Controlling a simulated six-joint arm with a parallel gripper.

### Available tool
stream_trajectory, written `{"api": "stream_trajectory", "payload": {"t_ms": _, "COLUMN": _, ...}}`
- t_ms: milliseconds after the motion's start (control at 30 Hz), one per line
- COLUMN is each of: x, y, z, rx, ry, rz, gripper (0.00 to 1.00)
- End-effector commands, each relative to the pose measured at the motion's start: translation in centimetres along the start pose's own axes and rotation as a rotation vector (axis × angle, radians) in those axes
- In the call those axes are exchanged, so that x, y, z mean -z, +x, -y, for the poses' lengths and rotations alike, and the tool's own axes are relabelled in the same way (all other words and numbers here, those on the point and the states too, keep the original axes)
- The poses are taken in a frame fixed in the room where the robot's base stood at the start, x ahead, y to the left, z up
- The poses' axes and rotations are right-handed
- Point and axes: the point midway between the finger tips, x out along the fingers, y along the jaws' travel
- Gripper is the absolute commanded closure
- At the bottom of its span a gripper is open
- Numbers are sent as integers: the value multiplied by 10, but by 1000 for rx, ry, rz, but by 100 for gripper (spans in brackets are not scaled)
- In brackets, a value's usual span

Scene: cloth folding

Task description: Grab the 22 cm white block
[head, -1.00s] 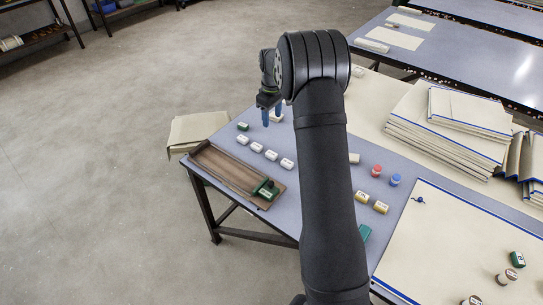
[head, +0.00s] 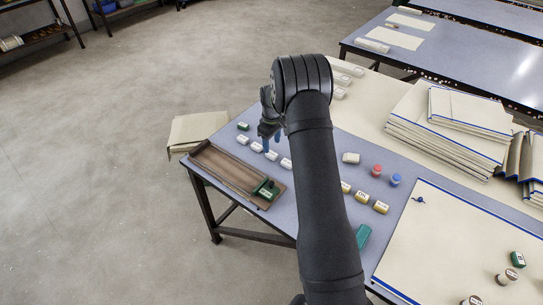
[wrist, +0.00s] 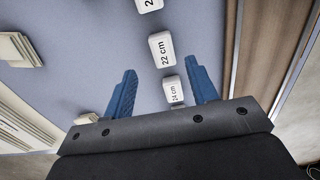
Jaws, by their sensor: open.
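The white block labelled 22 cm (wrist: 162,50) lies on the table in the wrist view, just beyond my fingertips and roughly centred between them. A white block labelled 24 cm (wrist: 174,92) shows between my blue fingers, closer to the palm. My gripper (wrist: 163,68) is open and holds nothing. In the head view my gripper (head: 271,146) hangs over the row of white blocks (head: 286,163). Labels are too small there to tell which one is the 22 cm block.
Another white block (wrist: 149,4) is cut off at the wrist view's top edge. A brown tray (head: 222,172) holding a green block (head: 265,190) lies left of the row. Red (head: 376,170) and blue (head: 395,180) pieces and yellow-labelled blocks (head: 381,207) stand to the right.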

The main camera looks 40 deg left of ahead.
Motion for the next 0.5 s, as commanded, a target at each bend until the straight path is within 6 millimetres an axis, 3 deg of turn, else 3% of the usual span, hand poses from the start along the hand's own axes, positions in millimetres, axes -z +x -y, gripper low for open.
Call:
{"api": "stream_trajectory", "payload": {"t_ms": 300, "x": -3, "y": 44, "z": 5, "rx": 0, "ry": 1, "rz": 2, "gripper": 47}}
{"api": "stream_trajectory", "payload": {"t_ms": 500, "x": -3, "y": 46, "z": 5, "rx": -2, "ry": 1, "rz": 1, "gripper": 47}}
